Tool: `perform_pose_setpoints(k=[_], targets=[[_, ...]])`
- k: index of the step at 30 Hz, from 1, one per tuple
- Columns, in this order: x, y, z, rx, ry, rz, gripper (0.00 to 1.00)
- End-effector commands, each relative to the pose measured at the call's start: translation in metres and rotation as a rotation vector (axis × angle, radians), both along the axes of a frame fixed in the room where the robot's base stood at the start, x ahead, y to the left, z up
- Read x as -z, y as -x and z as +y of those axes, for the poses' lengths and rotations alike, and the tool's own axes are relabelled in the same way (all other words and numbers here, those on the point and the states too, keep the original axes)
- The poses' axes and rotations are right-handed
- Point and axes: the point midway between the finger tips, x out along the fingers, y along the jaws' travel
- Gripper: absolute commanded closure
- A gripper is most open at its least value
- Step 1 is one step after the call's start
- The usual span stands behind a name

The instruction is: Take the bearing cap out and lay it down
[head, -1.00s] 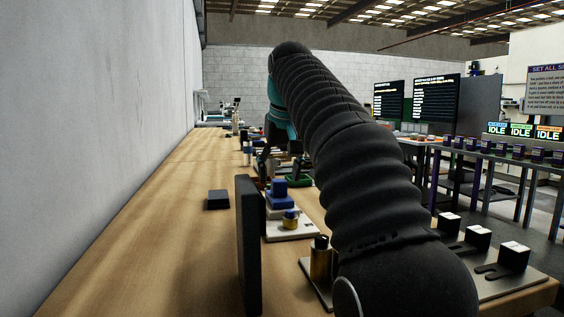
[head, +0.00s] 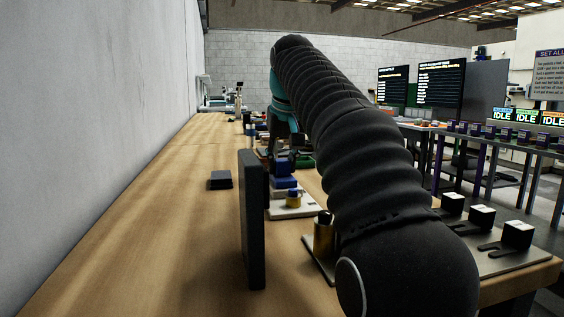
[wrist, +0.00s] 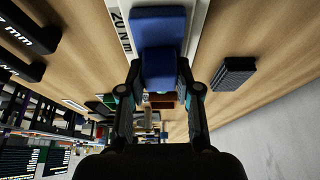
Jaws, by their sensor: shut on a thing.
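The blue block that I take for the bearing cap (wrist: 160,70) is between the two fingers of my gripper (wrist: 160,92) in the wrist view. My gripper is shut on it. A wider blue block (wrist: 158,22) shows just beyond it, over a white plate (wrist: 122,28) marked "20 Nm". In the head view my gripper (head: 284,158) is low over the blue stack (head: 284,182) on the white plate (head: 292,211). I cannot tell whether the held block still touches the lower one. My arm hides part of this area.
A dark upright panel (head: 252,220) stands in front of the plate. A dark flat block (head: 220,180) lies to its left, with bare bench (head: 170,230) around it. A brass cylinder (head: 323,236) stands right of the panel. Black blocks with white tops (head: 482,217) stand at the right.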

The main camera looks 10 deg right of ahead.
Motion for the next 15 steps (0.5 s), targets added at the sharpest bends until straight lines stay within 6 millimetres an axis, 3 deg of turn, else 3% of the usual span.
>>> perform_pose_setpoints(k=[1, 2, 15], targets=[[-0.0002, 0.0000, 0.0000, 0.000, 0.000, -0.001, 0.92], [-0.0002, 0.0000, 0.0000, 0.000, 0.000, -0.001, 1.00], [-0.0067, 0.0002, 0.0000, 0.000, 0.000, -0.002, 1.00]])
